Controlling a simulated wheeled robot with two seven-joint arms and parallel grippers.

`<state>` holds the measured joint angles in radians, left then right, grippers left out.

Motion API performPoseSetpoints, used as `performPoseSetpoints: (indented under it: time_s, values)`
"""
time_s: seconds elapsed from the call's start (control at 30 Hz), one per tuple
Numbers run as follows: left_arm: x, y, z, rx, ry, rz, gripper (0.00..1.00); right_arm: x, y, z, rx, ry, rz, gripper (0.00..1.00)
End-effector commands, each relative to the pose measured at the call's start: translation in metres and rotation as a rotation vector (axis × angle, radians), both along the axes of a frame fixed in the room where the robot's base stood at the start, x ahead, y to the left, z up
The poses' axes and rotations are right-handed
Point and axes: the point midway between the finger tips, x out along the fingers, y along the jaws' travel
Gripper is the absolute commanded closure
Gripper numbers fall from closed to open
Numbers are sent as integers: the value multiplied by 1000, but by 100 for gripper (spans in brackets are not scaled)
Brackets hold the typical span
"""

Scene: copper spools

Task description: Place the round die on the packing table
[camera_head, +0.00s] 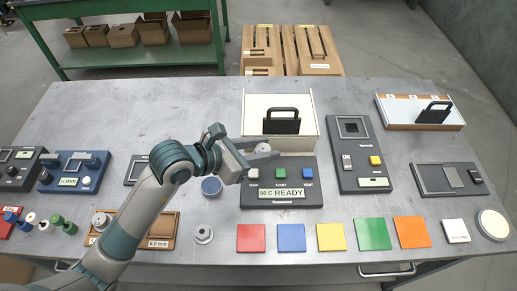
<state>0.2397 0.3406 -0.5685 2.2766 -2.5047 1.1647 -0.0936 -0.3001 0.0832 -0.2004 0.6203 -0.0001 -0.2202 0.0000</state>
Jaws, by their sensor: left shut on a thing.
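My left gripper (263,157) is over the grey workbench, in front of the cream box with a black handle and above the rear of the "READY" device. Its jaws are shut on a small grey thing (262,147), mostly hidden by the fingers; I cannot tell whether it is the round die. A round metal piece with a raised centre (203,234) lies on the bench near the front edge. A wooden tray (165,243) labelled "6.0 mm" is partly behind my left arm. A green table with cardboard boxes (140,55) stands at the back left; no label names it the packing table. My right gripper is out of view.
The grey workbench (100,115) is bare at its back left. The cream box (280,145), "READY" device (282,195) and a dark tester (359,150) stand in the middle. Coloured squares (291,238) line the front.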

Motion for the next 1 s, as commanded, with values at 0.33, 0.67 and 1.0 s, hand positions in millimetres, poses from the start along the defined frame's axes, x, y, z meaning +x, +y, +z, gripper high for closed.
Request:
performPoseSetpoints:
  time_s: [0.33, 0.67, 1.0]
  values:
    - [0, 0, 1, -1, -2, 0, 100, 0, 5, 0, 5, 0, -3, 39]
    - [2, 32, -2, -1, 2, 79, 100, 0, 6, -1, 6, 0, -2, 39]
    - [-5, 138, -14, 1, 2, 319, 100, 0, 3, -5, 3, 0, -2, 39]
